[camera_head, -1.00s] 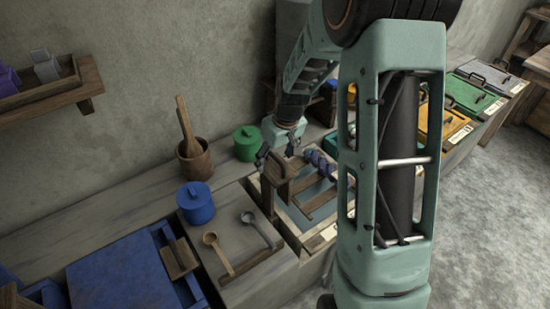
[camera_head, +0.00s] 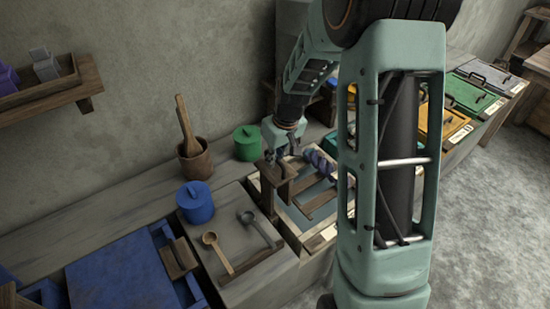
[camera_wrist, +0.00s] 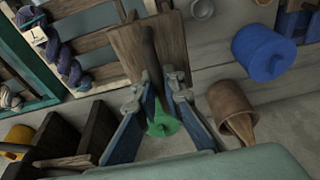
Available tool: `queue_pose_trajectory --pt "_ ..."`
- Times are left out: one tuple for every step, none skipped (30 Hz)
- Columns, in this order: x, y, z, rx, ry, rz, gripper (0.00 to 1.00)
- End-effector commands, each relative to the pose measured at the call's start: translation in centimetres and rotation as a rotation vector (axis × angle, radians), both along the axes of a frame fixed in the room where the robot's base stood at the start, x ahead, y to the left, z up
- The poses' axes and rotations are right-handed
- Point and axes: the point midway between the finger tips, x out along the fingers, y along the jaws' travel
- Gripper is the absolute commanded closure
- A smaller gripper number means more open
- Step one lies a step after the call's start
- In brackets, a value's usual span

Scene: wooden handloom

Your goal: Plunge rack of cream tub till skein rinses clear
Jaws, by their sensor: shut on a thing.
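The cream tub (camera_head: 326,233) is set in the bench, partly hidden by my arm. Its wooden slatted rack (camera_head: 317,199) shows inside, with an upright wooden end piece at the left. A twisted purple-blue skein (camera_head: 318,161) lies at the rack's far side; it also shows in the wrist view (camera_wrist: 62,50). My gripper (camera_head: 274,158) is at the top of the end piece. In the wrist view my gripper (camera_wrist: 157,95) has its fingers on either side of a dark bar at the wooden board (camera_wrist: 128,50), shut on the rack's handle. The water's colour is hard to tell.
A green lidded jar (camera_head: 247,143) stands close behind my gripper. A wooden mortar (camera_head: 195,161), a blue jar (camera_head: 196,204) and two ladles (camera_head: 219,254) are to the left. A blue vat (camera_head: 120,275) lies front left. Coloured tubs (camera_head: 470,94) line the bench at right.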

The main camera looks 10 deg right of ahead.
Motion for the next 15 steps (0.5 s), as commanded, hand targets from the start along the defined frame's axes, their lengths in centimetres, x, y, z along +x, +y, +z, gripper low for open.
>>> queue_pose_trajectory --pt "-0.1 0.0 -1.0 0.000 0.002 0.000 1.00" --pt "-0.1 0.0 -1.3 0.000 0.002 -0.001 1.00" --pt "-0.1 0.0 -1.8 0.001 0.004 0.000 1.00" --pt "-0.1 0.0 -2.1 0.001 0.004 0.000 1.00" --pt "-0.1 0.0 -2.4 0.001 0.004 0.000 1.00" --pt "-0.1 0.0 -2.8 0.001 0.004 0.000 1.00" --pt "-0.1 0.0 -3.2 0.000 0.005 0.000 1.00" --pt "-0.1 0.0 -3.5 0.000 0.005 0.000 1.00" --pt "-0.2 0.0 -3.9 0.000 0.005 0.000 1.00" --pt "-0.2 0.0 -4.2 0.000 0.005 0.000 1.00" --pt "-0.2 0.0 -4.5 0.001 0.006 0.000 1.00" --pt "-0.2 0.0 -4.9 0.001 0.006 0.000 1.00" --pt "-0.2 0.0 -5.2 0.001 0.006 0.000 1.00" --pt "-0.2 0.0 -5.5 0.001 0.006 0.000 1.00" --pt "-0.2 0.0 -5.9 0.001 0.006 0.000 1.00"
